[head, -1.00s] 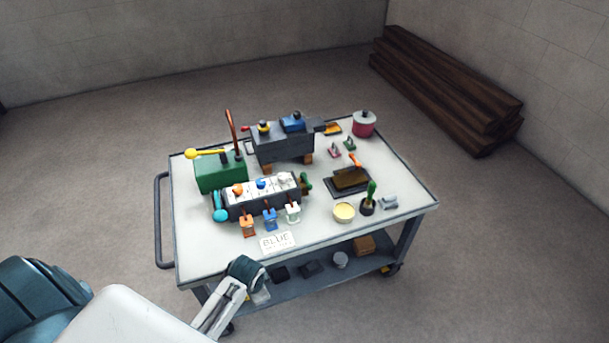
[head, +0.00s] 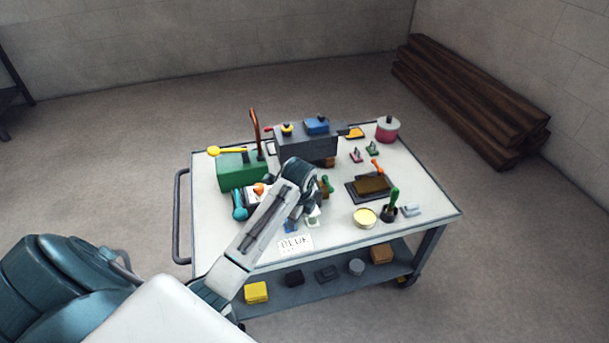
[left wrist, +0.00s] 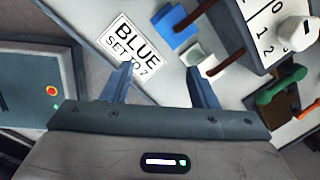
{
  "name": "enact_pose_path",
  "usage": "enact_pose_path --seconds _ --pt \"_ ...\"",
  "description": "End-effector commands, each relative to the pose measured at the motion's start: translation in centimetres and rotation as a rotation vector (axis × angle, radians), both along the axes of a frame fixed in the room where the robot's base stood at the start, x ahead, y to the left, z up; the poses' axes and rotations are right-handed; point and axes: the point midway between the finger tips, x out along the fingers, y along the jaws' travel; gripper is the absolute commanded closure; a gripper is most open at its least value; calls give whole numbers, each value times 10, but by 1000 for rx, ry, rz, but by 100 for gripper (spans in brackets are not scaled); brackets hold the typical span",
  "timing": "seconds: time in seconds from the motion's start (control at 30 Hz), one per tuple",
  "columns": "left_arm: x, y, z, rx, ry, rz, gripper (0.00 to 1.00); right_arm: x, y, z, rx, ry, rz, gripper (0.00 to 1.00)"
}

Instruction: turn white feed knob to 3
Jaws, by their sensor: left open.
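The white feed knob (left wrist: 297,33) shows at the right edge of the left wrist view, on a white panel (left wrist: 262,18) with black numerals. Which numeral it points to I cannot tell. In the head view my left arm hides this knob. My left gripper (left wrist: 162,86) is open and empty, its fingers spread over the cart top beside the sign, apart from the knob. The knob lies up and to the right of the fingers in the left wrist view. My right gripper is not in view.
A card (left wrist: 130,45) reads "BLUE SET TO 2".

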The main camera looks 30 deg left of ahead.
Motion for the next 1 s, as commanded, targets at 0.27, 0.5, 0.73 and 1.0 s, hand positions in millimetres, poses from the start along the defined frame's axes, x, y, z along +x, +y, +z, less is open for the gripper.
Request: enact_pose_path --seconds 0.27,0.5,0.73,1.0 --pt "98 47 71 -7 103 -478 46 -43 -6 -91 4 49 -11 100" --pt "133 68 117 -44 138 -741 46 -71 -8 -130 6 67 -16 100" --pt "137 71 112 -53 144 -791 46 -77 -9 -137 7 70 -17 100" --pt "136 71 63 -53 145 -789 46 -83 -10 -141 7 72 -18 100"
